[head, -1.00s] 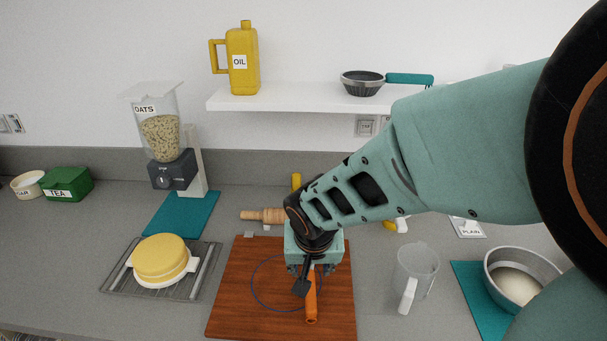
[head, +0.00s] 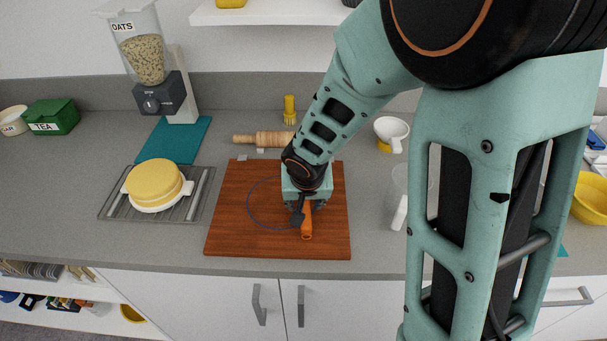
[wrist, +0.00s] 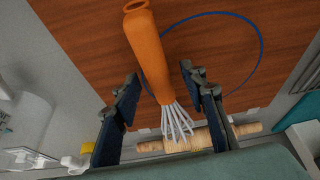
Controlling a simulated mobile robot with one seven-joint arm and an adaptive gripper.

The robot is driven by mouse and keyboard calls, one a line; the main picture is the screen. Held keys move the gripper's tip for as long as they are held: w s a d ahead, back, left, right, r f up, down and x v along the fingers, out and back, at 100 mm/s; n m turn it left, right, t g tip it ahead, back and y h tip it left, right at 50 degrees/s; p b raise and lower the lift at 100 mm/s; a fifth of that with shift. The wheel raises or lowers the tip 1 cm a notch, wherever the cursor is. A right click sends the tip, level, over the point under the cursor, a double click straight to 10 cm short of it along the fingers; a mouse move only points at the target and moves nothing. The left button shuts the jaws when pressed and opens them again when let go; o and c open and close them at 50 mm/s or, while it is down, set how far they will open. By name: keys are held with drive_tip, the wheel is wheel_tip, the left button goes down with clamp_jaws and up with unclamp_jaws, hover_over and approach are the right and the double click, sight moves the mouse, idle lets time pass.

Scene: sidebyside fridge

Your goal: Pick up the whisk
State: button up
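The whisk has an orange handle (head: 306,225) and pale wires, and it lies on the brown wooden board (head: 230,215). In the wrist view its handle (wrist: 150,52) points toward the top and its wires (wrist: 177,122) toward the bottom. My gripper (head: 302,208) is low over the board at the whisk. In the wrist view the gripper (wrist: 162,92) is open, with one dark finger on each side of the whisk. Gaps show between the fingers and the whisk. In the head view my gripper hides the wire end.
A thin blue ring (head: 248,205) lies on the board. A rolling pin (head: 262,139) lies behind it. A rack (head: 116,207) with a yellow round item (head: 154,182) is left. A clear jug (head: 399,212) stands right, partly hidden by my arm.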

drive_tip(key=shift+w+f, duration=0.15)
drive_tip(key=shift+f, duration=0.2)
clamp_jaws()
drive_tip(key=shift+r, duration=0.15)
